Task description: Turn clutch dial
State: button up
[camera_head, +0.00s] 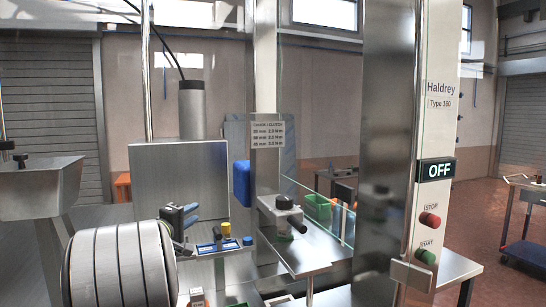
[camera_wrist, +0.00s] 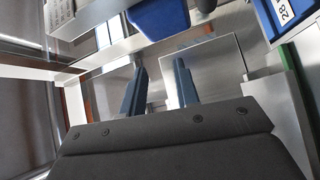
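A grey metal unit with a dark round top and a handle-like bar (camera_head: 284,203) sits mid-picture under a small chart card (camera_head: 268,135) listing mm and N·m values; it may carry the clutch dial, but no scale is readable on it. My gripper (camera_head: 194,214) is left of this unit, apart from it, with its blue fingers pointing right. In the wrist view my gripper (camera_wrist: 159,68) shows two blue fingers spread apart with nothing between them. I cannot identify the dial in the wrist view.
A blue tray (camera_head: 218,247) with small blue and yellow parts lies below my gripper. A steel post (camera_head: 387,130) and a cream panel with OFF display (camera_head: 437,169), red STOP button (camera_head: 430,219) and green START button (camera_head: 426,256) stand right. A green bin (camera_head: 318,208) is behind.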

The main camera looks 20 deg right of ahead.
jog(key=o, duration=0.4)
jog(key=shift+s+d+r+n+h, duration=0.2)
jog(key=shift+s+d+n+h, duration=0.1)
jog(key=shift+d, duration=0.1)
jog(key=shift+c, duration=0.2)
jog(key=o, duration=0.4)
jog(key=s+d+n+g+h, duration=0.1)
jog(key=s+d+r+n+g+h, duration=0.1)
jog(key=d+n+g, duration=0.1)
jog(key=s+d+r+n+g, duration=0.1)
jog(key=s+d+n, duration=0.1)
jog(key=shift+g+h, duration=0.4)
jog(key=shift+o, duration=0.2)
jog(key=n+g+h, duration=0.1)
jog(key=n+g, duration=0.5)
jog(key=n, duration=0.1)
send_near(277, 202)
jog(key=d, duration=0.4)
jog(key=w+d, duration=0.1)
jog(key=d, duration=0.7)
jog(key=shift+w+d+f, duration=0.15)
jog(key=shift+w+d, duration=0.05)
jog(key=shift+w, duration=0.2)
jog(key=c, duration=1)
